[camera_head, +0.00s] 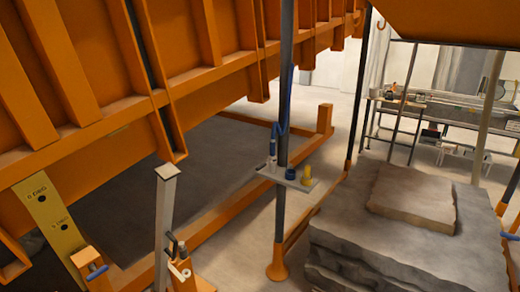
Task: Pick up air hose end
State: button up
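A blue air hose (280,128) hangs down along a dark upright pole near the middle of the head view. Its lower end, a small hose end with a light and dark fitting (271,158), is at the left part of a small grey shelf (284,180). I cannot tell whether it rests on the shelf or hangs just above it. A short blue piece (290,174) and a yellow piece (307,174) stand on the shelf to its right. My gripper is not in view.
Large orange beams (110,130) of the sandbed fill the left and top. A grey post (164,225) with a small black and white fitting stands at front left. Stacked stone slabs (400,250) stand at right. Bare floor (240,250) lies left of the pole.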

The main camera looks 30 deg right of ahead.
aim_at(272, 155)
jog(key=u, duration=0.2)
jog(key=i, duration=1.3)
jog(key=z, duration=0.35)
